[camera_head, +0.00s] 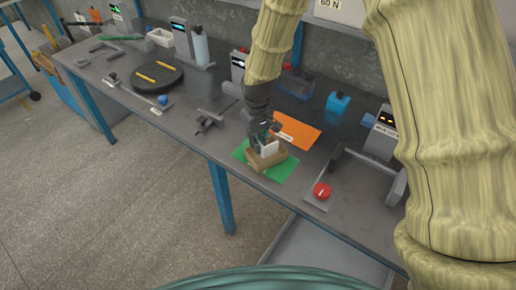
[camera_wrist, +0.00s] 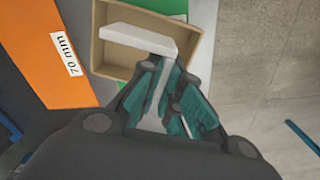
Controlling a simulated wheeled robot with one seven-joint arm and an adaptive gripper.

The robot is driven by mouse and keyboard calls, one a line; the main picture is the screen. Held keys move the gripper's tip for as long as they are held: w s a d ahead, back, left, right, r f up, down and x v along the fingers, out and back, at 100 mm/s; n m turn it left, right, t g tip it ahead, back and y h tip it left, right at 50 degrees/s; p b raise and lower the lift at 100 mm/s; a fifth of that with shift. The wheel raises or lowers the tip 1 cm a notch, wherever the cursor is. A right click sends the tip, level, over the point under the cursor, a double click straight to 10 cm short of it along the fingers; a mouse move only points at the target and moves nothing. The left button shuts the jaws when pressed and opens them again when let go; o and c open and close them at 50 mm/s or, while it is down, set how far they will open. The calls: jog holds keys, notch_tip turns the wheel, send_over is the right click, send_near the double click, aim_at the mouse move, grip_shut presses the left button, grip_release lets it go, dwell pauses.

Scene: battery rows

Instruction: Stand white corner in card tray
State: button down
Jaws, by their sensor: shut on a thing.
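The white corner (camera_head: 269,148) is an L-shaped white piece held in my gripper (camera_head: 262,140). In the wrist view the white corner (camera_wrist: 138,40) runs out from between the teal-padded fingers of my gripper (camera_wrist: 168,92). My gripper is shut on it. The card tray (camera_head: 279,163) is a shallow tan box, seen in the wrist view as the card tray (camera_wrist: 195,58). The white corner is over or inside the tray; I cannot tell whether it touches the floor. My gripper hides part of the tray's near side in the wrist view.
The tray lies on a green sheet (camera_head: 242,153) beside an orange sheet (camera_head: 300,130), labelled "70 mm" in the wrist view. A red button (camera_head: 321,191) and a grey frame stand to the right. A dark turntable (camera_head: 152,82) with yellow sticks is at the left.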

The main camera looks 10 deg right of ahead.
jog(key=shift+f+p, duration=0.5)
jog(key=shift+f, duration=1.2)
jog(key=shift+f, duration=0.1)
jog(key=c, duration=1.9)
grip_release()
jog(key=shift+r+b, duration=1.2)
jog(key=shift+r, duration=4.95)
